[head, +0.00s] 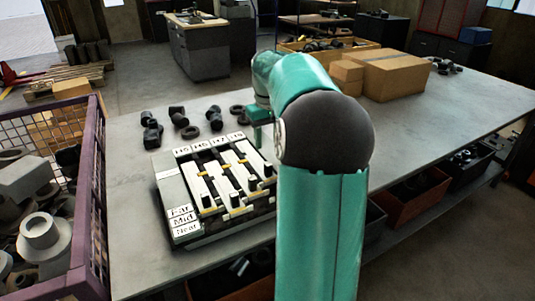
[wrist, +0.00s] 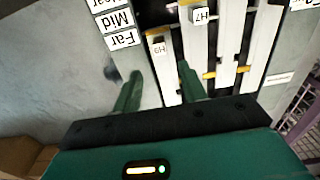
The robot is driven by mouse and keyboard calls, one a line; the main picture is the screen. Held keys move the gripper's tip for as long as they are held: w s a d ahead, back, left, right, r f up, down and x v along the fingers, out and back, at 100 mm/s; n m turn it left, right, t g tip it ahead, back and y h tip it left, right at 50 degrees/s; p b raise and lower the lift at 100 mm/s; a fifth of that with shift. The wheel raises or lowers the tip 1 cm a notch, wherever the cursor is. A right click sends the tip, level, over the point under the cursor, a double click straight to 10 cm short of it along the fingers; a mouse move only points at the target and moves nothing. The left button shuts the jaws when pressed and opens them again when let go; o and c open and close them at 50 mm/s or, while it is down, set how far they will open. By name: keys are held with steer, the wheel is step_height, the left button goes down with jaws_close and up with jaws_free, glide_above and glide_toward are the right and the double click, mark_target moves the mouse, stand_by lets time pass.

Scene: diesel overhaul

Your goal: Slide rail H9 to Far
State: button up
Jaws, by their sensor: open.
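The rail panel (head: 166,186) lies on the grey bench, with several white rails side by side. Its lower-left plates read Far, Mid and Near; a row of tags runs along its back edge. In the head view my arm hides most of the gripper and the panel's right side.
Dark metal parts (head: 178,116) stand on the bench behind the panel. Cardboard boxes (head: 388,74) sit farther back right. A purple mesh crate (head: 98,190) of parts stands at the left. Bins (head: 412,198) sit under the bench.

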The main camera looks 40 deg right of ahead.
step_height(320, 180, up, 4)
steer(key=shift+r, duration=0.15)
steer(key=shift+a, duration=0.1)
stand_by(0.5)
steer(key=s+a+r+n+t+h, duration=0.1)
steer(key=s+a, duration=0.1)
steer(key=a, duration=0.9)
steer(key=s+a+r+n+t+h, duration=0.1)
steer(key=s+a, duration=0.1)
steer(key=a, duration=0.9)
steer(key=s+a+f+n+t+y, duration=0.1)
steer(key=s+a+f+t+y, duration=0.1)
steer(key=s+a+f, duration=0.5)
steer(key=s+a+t, duration=0.1)
steer(key=s+a, duration=0.4)
steer(key=a, duration=0.1)
steer(key=shift+a+n+t, duration=0.3)
steer(key=shift+a, duration=0.05)
